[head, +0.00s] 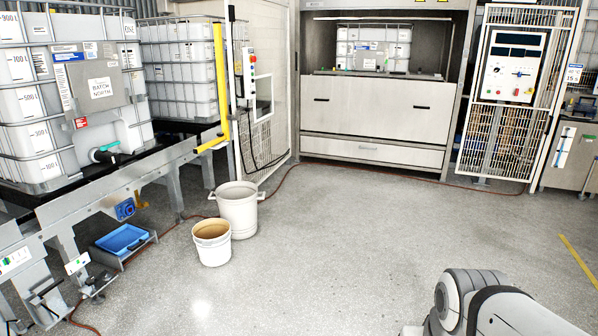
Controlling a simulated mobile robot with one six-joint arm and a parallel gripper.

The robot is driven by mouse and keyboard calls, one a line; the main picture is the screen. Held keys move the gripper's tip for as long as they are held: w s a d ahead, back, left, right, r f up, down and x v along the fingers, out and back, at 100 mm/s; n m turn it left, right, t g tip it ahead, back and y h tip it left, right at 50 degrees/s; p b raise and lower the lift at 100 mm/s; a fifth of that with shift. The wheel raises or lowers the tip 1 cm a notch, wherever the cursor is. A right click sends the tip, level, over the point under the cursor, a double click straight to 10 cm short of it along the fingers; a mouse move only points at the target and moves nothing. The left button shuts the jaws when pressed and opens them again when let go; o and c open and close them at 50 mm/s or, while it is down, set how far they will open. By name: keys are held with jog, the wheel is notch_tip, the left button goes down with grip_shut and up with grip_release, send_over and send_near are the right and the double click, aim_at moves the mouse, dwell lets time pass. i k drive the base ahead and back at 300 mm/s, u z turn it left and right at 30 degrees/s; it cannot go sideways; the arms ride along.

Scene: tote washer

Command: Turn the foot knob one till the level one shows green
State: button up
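At the lower left, a metal stand carries the big white tanks. A small white plate with a green mark (15,260), possibly a level, sits on its frame at the left edge. A second small white plate with green (77,263) is further right. Dark fittings near the stand's feet (45,291) and (98,284) could be foot knobs; they are too small to read. I cannot tell which is number one or what the level reads. My gripper is out of view; only a grey arm link of mine shows at the lower right.
A blue tray (124,240) lies under the stand. A cream bucket (212,242) and a larger white tub (238,207) stand on the floor beside it. A yellow post (221,85) rises behind. The washer (378,110) stands at the back. The middle floor is clear.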

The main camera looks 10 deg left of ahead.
aim_at(92, 282)
jog(key=i, duration=0.95)
jog(key=u, duration=3.05)
jog(key=i, duration=2.15)
jog(key=z, duration=1.45)
